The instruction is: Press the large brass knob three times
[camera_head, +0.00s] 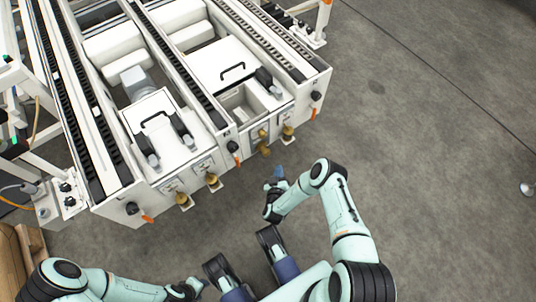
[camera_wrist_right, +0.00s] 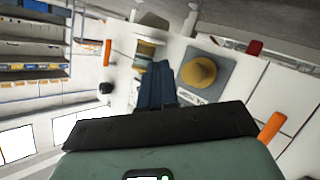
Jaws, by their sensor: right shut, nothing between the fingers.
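Several brass knobs stick out of the white machine's front panel in the head view, one pair (camera_head: 213,181) left of centre and another group (camera_head: 288,132) farther right. In the right wrist view, a broad round brass knob (camera_wrist_right: 198,72) sits on a grey plate, and a spool-shaped brass knob (camera_wrist_right: 146,50) is beside it. My right gripper (camera_head: 279,171) is shut and empty, just in front of the right-hand group. Its blue fingers (camera_wrist_right: 155,76) point between the two knobs; contact cannot be told. My left gripper (camera_head: 197,284) is low in the head view, away from the panel, its jaws unclear.
The white conveyor machine (camera_head: 105,207) fills the upper left, with dark roller tracks and lidded bays. Orange-tipped handles (camera_head: 148,218) jut from its front edge. A wooden pallet (camera_head: 30,240) lies at the left. Grey floor (camera_head: 430,130) is open on the right.

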